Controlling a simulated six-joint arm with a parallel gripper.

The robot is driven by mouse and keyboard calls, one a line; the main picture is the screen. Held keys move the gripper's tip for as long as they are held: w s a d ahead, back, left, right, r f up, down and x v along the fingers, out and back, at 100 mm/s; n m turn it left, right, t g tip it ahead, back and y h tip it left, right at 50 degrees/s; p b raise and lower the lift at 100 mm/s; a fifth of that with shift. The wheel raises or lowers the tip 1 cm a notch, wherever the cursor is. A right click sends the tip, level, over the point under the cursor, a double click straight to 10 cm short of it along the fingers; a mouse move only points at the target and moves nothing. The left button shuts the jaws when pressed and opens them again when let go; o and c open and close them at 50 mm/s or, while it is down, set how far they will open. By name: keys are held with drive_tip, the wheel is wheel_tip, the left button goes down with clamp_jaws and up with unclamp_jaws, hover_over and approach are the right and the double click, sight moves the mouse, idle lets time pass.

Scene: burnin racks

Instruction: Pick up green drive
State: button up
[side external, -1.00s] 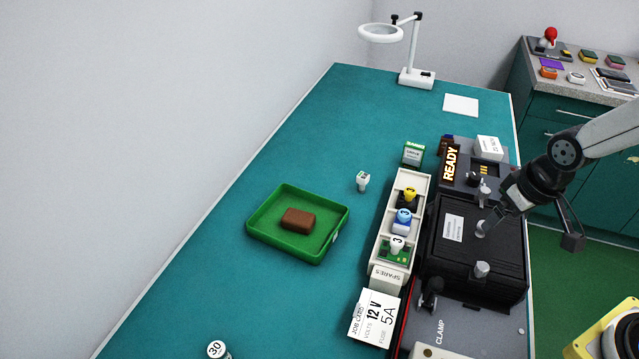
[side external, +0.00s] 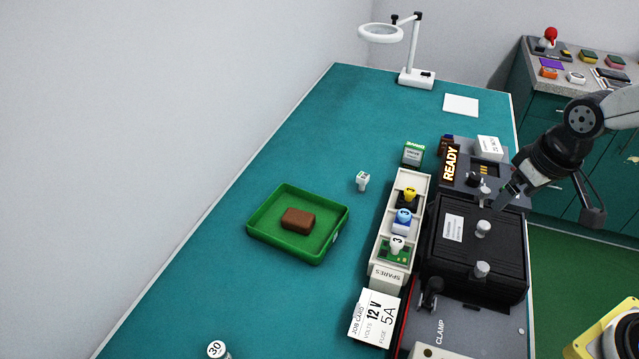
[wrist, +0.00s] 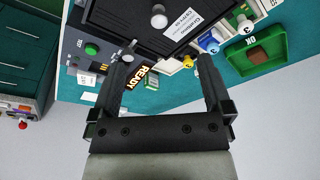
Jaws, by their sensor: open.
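A small upright box with a green top and a white label (side external: 413,154) stands on the teal bench, left of the READY sign; it looks like the green drive. It also shows in the wrist view (wrist: 152,83), between and beyond my fingers. A green board (side external: 388,256) with a white knob marked 3 sits in the spares rack (side external: 384,276). My gripper (side external: 500,204) is open and empty above the black case's far right part, well right of the green-topped box. In the wrist view its fingers (wrist: 165,62) are spread with nothing between them.
The black case (side external: 468,262) has upright knobs and stands close below my gripper. The READY sign (side external: 451,165) and its grey unit lie beyond. A green tray (side external: 268,247) holds a brown block (side external: 298,219). The bench's left side is mostly clear.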

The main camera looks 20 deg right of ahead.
sight(415, 145)
drive_tip(key=w+d+n+t+h, duration=0.2)
drive_tip(key=w+n+t+h, duration=0.6)
drive_tip(key=w+n, duration=1.95)
drive_tip(key=shift+w+d+f+m+g+h, duration=0.35)
drive_tip(key=shift+w+f, duration=0.2)
drive_tip(key=shift+f, duration=1.65)
drive_tip(key=shift+w+d+f+m+g+h, duration=0.2)
drive_tip(key=shift+w+f+h, duration=0.3)
drive_tip(key=shift+f, duration=1.65)
drive_tip(key=shift+w+d+f+m+g+h, duration=0.3)
drive_tip(key=shift+w+f, duration=0.25)
drive_tip(key=shift+f, duration=1.65)
drive_tip(key=shift+x, duration=2.55)
drive_tip(key=shift+s+f, duration=0.1)
